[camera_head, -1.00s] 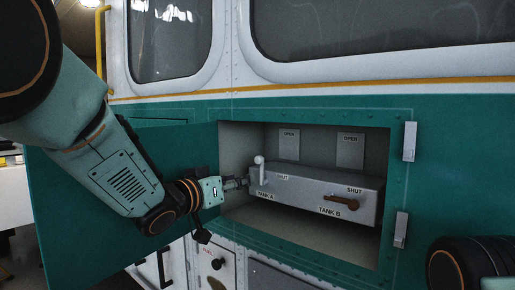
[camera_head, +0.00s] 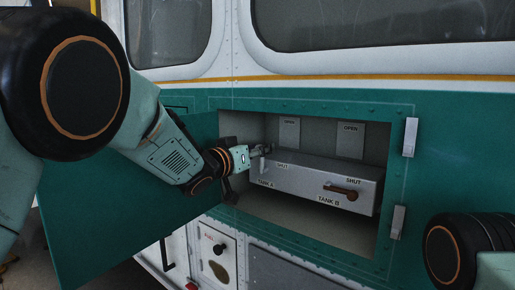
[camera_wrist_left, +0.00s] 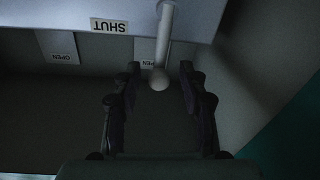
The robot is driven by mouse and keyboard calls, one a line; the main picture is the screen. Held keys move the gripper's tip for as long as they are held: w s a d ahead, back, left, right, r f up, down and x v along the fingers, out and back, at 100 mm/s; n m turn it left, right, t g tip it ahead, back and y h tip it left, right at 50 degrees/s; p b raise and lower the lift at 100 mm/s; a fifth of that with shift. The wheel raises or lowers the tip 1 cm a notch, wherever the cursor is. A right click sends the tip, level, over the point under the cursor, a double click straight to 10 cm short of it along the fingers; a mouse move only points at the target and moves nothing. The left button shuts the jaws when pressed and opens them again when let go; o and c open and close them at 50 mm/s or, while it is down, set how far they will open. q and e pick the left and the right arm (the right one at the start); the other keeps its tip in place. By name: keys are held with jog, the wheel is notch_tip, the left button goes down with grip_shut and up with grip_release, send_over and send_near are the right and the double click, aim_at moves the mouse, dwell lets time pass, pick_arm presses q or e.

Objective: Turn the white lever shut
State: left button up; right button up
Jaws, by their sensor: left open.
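The white lever (camera_wrist_left: 163,40) has a round knob and stands out from the grey valve box (camera_head: 307,184) at its TANK A end. In the left wrist view its knob lies between the two fingers of my left gripper (camera_wrist_left: 160,78), which are open with a gap on each side. In the head view my left gripper (camera_head: 262,150) reaches into the open compartment and mostly hides the lever. A SHUT label (camera_wrist_left: 109,26) is on the box beside the lever. An OPEN plate (camera_head: 289,132) is on the back wall behind it. My right gripper is out of view.
A brown lever (camera_head: 341,191) sits at the TANK B end under another SHUT label. The green door (camera_head: 110,220) hangs open at the left, behind my left arm. Latches (camera_head: 410,137) stick out on the right edge.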

pick_arm(q)
jog(key=shift+s+d, duration=0.15)
jog(key=shift+d, duration=0.1)
jog(key=shift+w+a+f, duration=0.15)
jog(key=shift+w+a, duration=0.15)
jog(key=c, duration=0.6)
jog(key=shift+s+d, duration=0.15)
jog(key=shift+d, duration=0.1)
grip_shut()
jog(key=shift+a, duration=0.1)
